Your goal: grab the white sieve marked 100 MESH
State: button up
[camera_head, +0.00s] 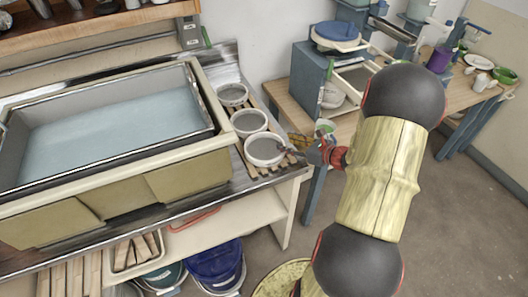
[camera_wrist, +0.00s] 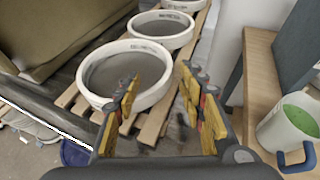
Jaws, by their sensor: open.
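Three round white sieves with grey mesh stand in a row on a wooden slatted rack. The nearest sieve (camera_head: 262,163) also shows in the wrist view (camera_wrist: 87,88). Behind it are the middle sieve (camera_head: 249,132) and the far sieve (camera_head: 232,102). Small dark marks show on the rims in the wrist view, too small to read surely, so I cannot tell which is 100 MESH. My gripper (camera_wrist: 160,86) is open and empty at the nearest sieve's right side. One finger overlaps its mesh in the picture; the other appears outside its wall. Contact cannot be told.
The slatted rack (camera_wrist: 150,131) lies beside a large sink (camera_head: 215,148) on the left. A wooden table (camera_head: 289,105) stands to the right, with a white cup with green inside (camera_wrist: 288,125). A blue bucket (camera_head: 215,265) is on the lower shelf.

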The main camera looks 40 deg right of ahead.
aim_at(282, 142)
jog(key=shift+b+x, duration=0.35)
jog(key=shift+x, duration=1.55)
jog(key=shift+d, duration=0.1)
jog(key=shift+c, duration=0.9)
jog(key=c, duration=0.7)
jog(key=shift+f, duration=0.1)
grip_shut()
